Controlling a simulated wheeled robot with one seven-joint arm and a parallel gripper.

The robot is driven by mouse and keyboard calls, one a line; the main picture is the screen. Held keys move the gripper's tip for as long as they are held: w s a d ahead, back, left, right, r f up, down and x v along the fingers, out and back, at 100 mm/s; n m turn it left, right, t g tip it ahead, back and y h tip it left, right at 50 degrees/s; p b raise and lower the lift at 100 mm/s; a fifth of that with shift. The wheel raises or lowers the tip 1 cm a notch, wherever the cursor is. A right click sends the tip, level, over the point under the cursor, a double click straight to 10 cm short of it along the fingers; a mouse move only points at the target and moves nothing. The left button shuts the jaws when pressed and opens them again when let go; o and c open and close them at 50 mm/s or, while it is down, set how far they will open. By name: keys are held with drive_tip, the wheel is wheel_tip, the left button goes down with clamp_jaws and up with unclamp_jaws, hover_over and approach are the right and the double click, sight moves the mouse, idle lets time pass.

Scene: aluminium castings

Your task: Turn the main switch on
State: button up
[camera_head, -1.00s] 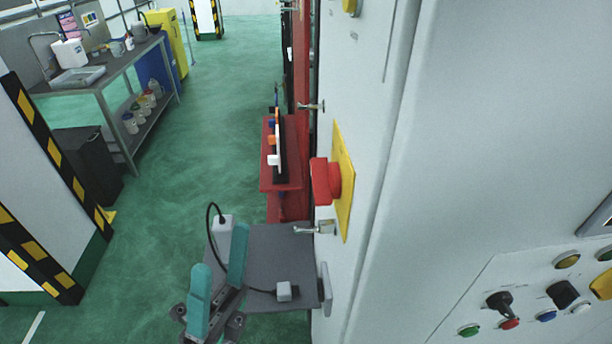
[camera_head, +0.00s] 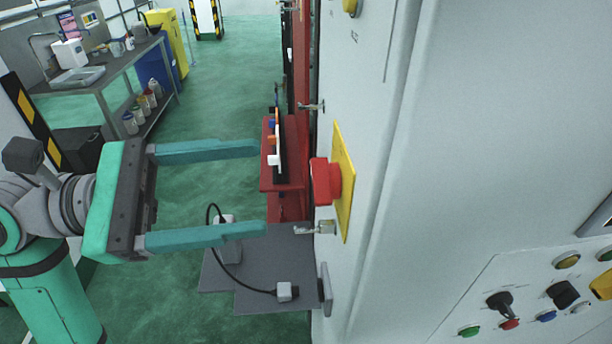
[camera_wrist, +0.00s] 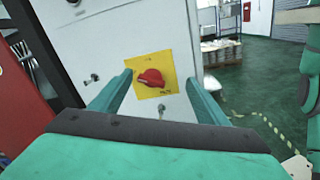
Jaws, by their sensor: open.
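The main switch is a red rotary knob (camera_head: 325,181) on a yellow plate (camera_head: 344,185), fixed to the side of a light grey cabinet (camera_head: 395,120). In the wrist view the red knob (camera_wrist: 151,79) sits on its yellow plate (camera_wrist: 155,63), between my fingers in the picture, its handle lying roughly across. My gripper (camera_head: 262,189) is open and empty. Its two teal fingers point right at the switch, one above and one below its level in the head view. The fingertips stop short of the knob, apart from it. The plate's lettering is too small to read.
A metal latch handle (camera_head: 316,228) is below the switch and another (camera_head: 312,106) above it. A grey shelf (camera_head: 262,265) with a cabled device juts out below. A red rack (camera_head: 285,150) stands behind. The control panel (camera_head: 530,290) is at lower right.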

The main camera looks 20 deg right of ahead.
sight(314, 181)
drive_tip(key=d+t+y, duration=0.1)
drive_tip(key=d, duration=0.2)
drive_tip(key=d+f+t+y, duration=0.1)
drive_tip(key=d, duration=0.2)
drive_tip(key=d+f+y, duration=0.1)
drive_tip(key=d, duration=0.2)
drive_tip(key=shift+w+t, duration=0.2)
drive_tip(key=shift+t, duration=0.2)
drive_tip(key=c, duration=1.1)
drive_tip(key=shift+o, duration=0.3)
drive_tip(key=shift+a+m, duration=0.1)
drive_tip(key=shift+m, duration=0.4)
drive_tip(key=m+t+h, duration=0.1)
drive_tip(key=m, duration=0.2)
drive_tip(key=m+t+h, duration=0.1)
drive_tip(key=m, duration=0.2)
drive_tip(key=f+m+h, duration=0.1)
drive_tip(key=m, duration=0.1)
drive_tip(key=shift+s+m+t, duration=0.3)
drive_tip(key=shift+m+t, duration=0.1)
